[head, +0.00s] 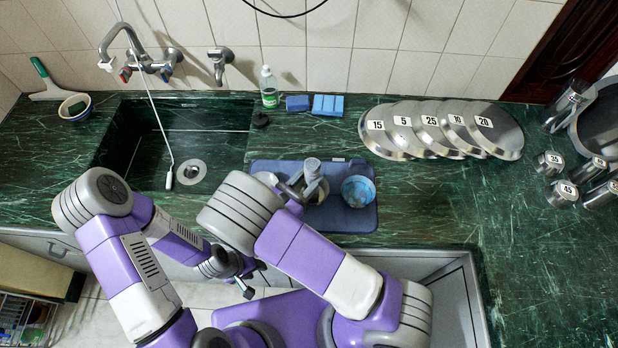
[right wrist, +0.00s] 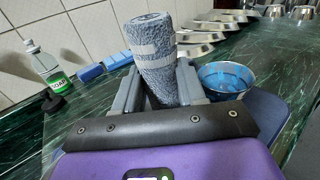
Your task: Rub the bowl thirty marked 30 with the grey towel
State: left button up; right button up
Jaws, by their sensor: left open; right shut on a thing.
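A rolled grey towel (head: 312,170) is held upright in my right gripper (head: 300,188), above the blue mat (head: 347,222). It also shows in the right wrist view (right wrist: 152,55), clamped between the fingers. A metal bowl with a blue inside (head: 358,191) sits on the mat just right of the right gripper; it also shows in the right wrist view (right wrist: 222,78), apart from the towel. Metal rims of other vessels (head: 266,178) show partly behind my right arm and gripper. I can read no 30 on any bowl. My left gripper (head: 250,282) is open and empty, low before the counter.
A dark sink (head: 125,150) with a tap lies left. A soap bottle (head: 269,88) and blue sponges (head: 328,105) stand by the wall. Numbered metal lids (head: 400,135) lie at the back right, numbered cups (head: 550,163) further right. The counter's right front is clear.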

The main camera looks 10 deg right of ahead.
aim_at(309, 168)
jog(key=shift+r+p, duration=3.8)
jog(key=shift+r, duration=0.85)
